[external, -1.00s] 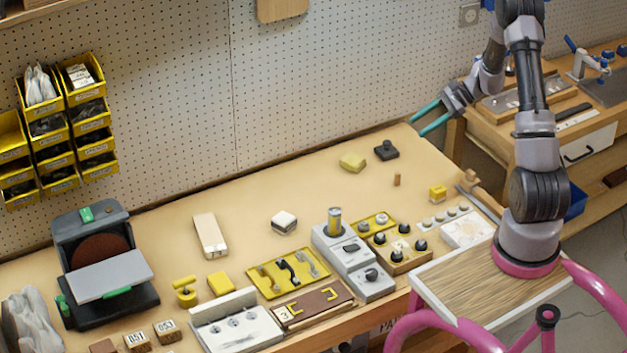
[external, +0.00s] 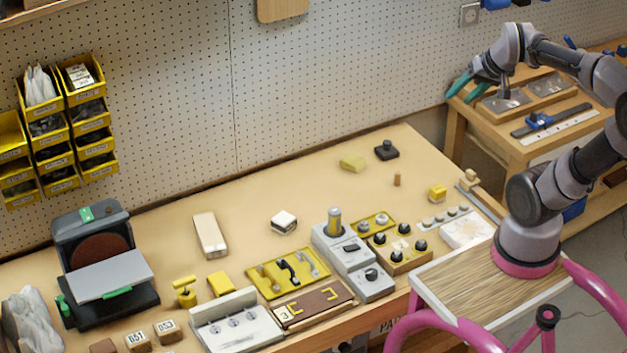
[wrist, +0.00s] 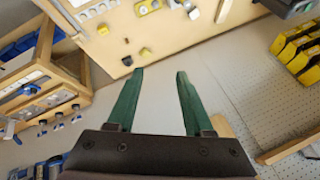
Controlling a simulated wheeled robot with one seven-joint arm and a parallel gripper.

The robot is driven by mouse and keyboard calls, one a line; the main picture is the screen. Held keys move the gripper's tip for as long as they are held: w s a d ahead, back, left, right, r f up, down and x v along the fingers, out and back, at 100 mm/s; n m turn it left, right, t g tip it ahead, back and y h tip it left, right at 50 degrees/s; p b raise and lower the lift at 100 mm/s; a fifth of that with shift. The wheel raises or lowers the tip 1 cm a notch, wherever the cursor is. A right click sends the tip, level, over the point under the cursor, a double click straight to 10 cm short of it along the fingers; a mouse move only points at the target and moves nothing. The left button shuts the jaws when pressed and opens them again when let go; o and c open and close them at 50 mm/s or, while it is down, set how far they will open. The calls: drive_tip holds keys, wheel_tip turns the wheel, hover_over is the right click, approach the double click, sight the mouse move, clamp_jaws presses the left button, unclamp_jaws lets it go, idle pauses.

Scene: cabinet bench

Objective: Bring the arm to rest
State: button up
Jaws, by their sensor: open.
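My gripper (external: 466,89) has two teal fingers and is raised in the air at the upper right of the external view. It is in front of the pegboard wall, near the left end of the side bench. In the wrist view my gripper (wrist: 158,75) shows its two green fingers apart with nothing between them. My arm bends up from its base at the right and reaches left at the top. The gripper touches nothing that I can see.
The main bench (external: 330,200) stands below and to the left, holding blocks, control panels and a sander (external: 100,265). The side bench (external: 480,130) with metal plates and a blue-handled tool lies under my arm. Yellow bins (external: 60,130) hang on the pegboard (external: 330,70).

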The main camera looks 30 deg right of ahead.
drive_tip(key=shift+s+d+r+t, duration=0.1)
drive_tip(key=shift+s+r+t, duration=0.25)
drive_tip(key=shift+s, duration=0.25)
